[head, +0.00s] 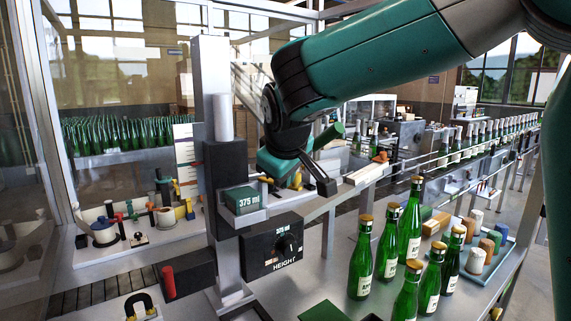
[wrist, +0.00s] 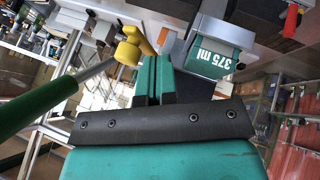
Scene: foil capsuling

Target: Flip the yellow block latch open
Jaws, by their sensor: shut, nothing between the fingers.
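The yellow latch (wrist: 128,48) shows in the wrist view, just left of and beyond my fingertips. It is a rounded yellow block with a short yellow arm, by the end of a grey rod with a green handle (wrist: 38,105). My gripper (wrist: 155,80) is shut and empty, its teal finger pads together. In the head view my gripper (head: 322,184) is beside the column, and my wrist largely hides the latch area.
A green 375 ml block (wrist: 215,58) sits on a grey holder right of my fingers; it also shows in the head view (head: 242,200). Below it is a black HEIGHT dial box (head: 272,246). Green bottles (head: 388,245) stand on the bench at the right, near a tray of coloured cylinders (head: 505,252).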

